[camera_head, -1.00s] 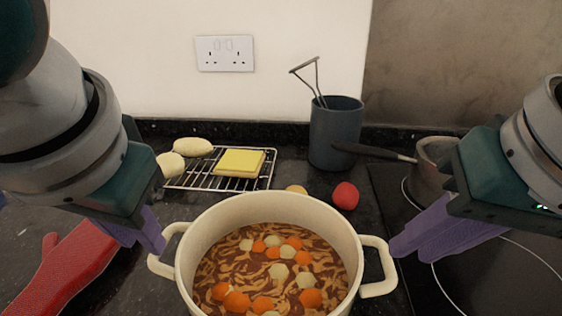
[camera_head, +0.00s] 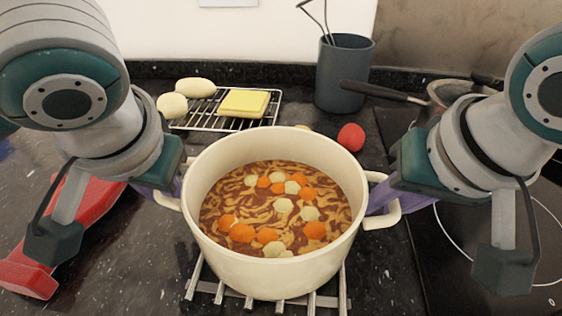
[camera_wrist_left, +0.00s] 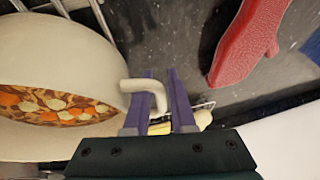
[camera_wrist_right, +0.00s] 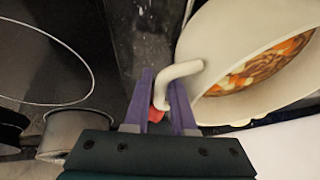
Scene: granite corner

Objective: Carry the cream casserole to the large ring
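The cream casserole (camera_head: 275,268), full of soup with orange and pale pieces, stands upright on a slatted metal trivet (camera_head: 205,287) at the front middle. My left gripper (camera_wrist_left: 161,75) has its purple fingers on either side of the left handle (camera_wrist_left: 157,98), which fills the gap between them. My right gripper (camera_wrist_right: 161,78) is likewise around the right handle (camera_wrist_right: 160,92). Both look shut on the handles; my arms hide much of this in the head view. The large ring (camera_head: 447,232) is a white circle on the black hob at the right, partly hidden by my right arm.
A saucepan (camera_wrist_right: 62,132) stands at the back of the hob. Behind the casserole are a red ball-shaped item (camera_head: 351,137), a utensil pot (camera_head: 343,75) and a wire rack (camera_head: 200,122) with a yellow block. A red oven mitt (camera_head: 25,275) lies at the left.

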